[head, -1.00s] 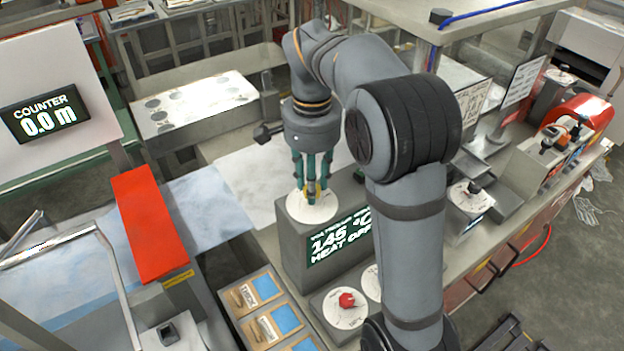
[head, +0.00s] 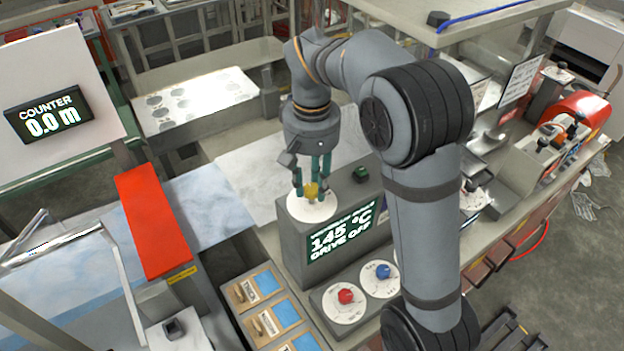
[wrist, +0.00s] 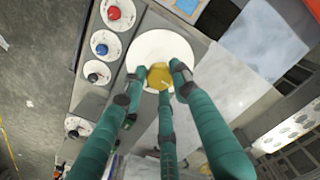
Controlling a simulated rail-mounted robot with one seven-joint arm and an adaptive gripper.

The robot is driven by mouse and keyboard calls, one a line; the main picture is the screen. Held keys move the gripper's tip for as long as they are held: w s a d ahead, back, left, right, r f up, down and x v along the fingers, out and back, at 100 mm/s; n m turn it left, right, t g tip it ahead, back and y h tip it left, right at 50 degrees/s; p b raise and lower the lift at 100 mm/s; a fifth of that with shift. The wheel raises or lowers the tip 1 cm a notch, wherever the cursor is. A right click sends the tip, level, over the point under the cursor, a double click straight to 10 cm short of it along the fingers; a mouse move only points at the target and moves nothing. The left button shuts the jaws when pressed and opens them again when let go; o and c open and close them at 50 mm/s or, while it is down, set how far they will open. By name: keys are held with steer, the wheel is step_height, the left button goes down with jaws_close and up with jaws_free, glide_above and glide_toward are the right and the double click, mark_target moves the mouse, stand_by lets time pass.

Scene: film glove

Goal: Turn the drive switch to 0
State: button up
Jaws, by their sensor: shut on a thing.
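The yellow switch knob (head: 311,190) stands on a round white dial (head: 300,207) on top of the grey control box (head: 290,240). My gripper (head: 312,183) points down from above, its green fingers closed around the knob. The wrist view also shows the yellow knob (wrist: 155,77) held between the fingertips, with the white dial (wrist: 178,47) around it. The fingers hide part of the dial, and I cannot read its marks. The box's display (head: 340,236) reads "145 °C" and "DRIVE OFF".
A red knob (head: 345,296) and a blue knob (head: 383,271) sit on white dials in front of the box. A green button (head: 360,174) is on the box top, right of my gripper. The counter display (head: 48,114) reads "0.0 m".

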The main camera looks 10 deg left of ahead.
mark_target(312, 187)
steer(key=shift+w+a+r+n, duration=0.1)
steer(key=shift+n, duration=0.4)
steer(key=o, duration=1.1)
steer(key=shift+o, duration=0.2)
step_height(312, 187, up, 12)
steer(key=shift+f, duration=0.2)
stand_by(0.3)
step_height(312, 187, down, 12)
steer(key=shift+r, duration=0.1)
stand_by(0.5)
